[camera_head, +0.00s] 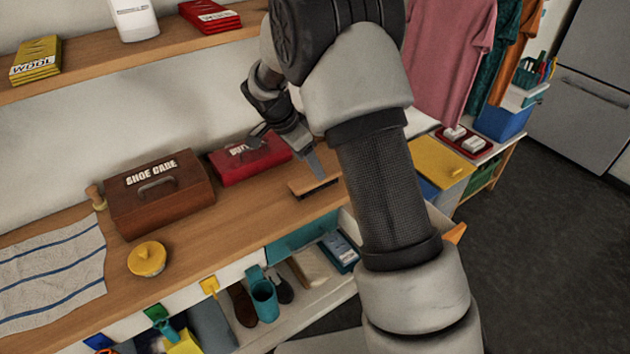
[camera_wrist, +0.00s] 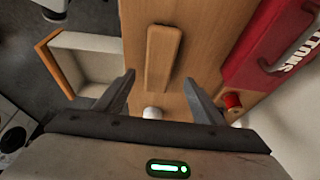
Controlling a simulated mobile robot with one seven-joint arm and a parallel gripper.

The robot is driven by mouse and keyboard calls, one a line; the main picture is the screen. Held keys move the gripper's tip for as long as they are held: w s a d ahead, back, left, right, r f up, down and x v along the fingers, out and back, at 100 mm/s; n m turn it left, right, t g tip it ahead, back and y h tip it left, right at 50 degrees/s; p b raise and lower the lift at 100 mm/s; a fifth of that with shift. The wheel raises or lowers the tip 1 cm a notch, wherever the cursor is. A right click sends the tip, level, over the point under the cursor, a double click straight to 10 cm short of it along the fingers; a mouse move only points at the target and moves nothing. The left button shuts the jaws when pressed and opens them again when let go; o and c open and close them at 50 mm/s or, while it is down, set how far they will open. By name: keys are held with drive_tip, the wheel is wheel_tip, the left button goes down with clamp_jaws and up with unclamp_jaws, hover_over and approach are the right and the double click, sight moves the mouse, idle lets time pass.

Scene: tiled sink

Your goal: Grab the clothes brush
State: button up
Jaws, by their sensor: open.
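The clothes brush (camera_head: 314,189) lies on the wooden counter, with a wooden back and a dark side along its lower edge. In the wrist view the brush (camera_wrist: 163,58) is a long wooden bar, its near end between and just beyond the fingertips. My gripper (camera_wrist: 159,79) is open and empty, with one finger to each side of the brush's line. In the head view my gripper (camera_head: 314,164) hangs just above the brush. My arm hides part of the counter to the right. I cannot tell the exact height gap.
A red buttons box (camera_head: 250,160) stands behind the brush, with a brown shoe care box (camera_head: 158,192) to its left. A red spool (camera_wrist: 233,101) and a white round item (camera_wrist: 153,113) are near my fingers. An open drawer (camera_wrist: 88,60) juts out beside the counter.

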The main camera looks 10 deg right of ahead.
sight(315, 182)
drive_tip(key=shift+s+x, duration=0.2)
drive_tip(key=shift+x, duration=3.15)
drive_tip(key=shift+a, duration=0.2)
drive_tip(key=c, duration=1.2)
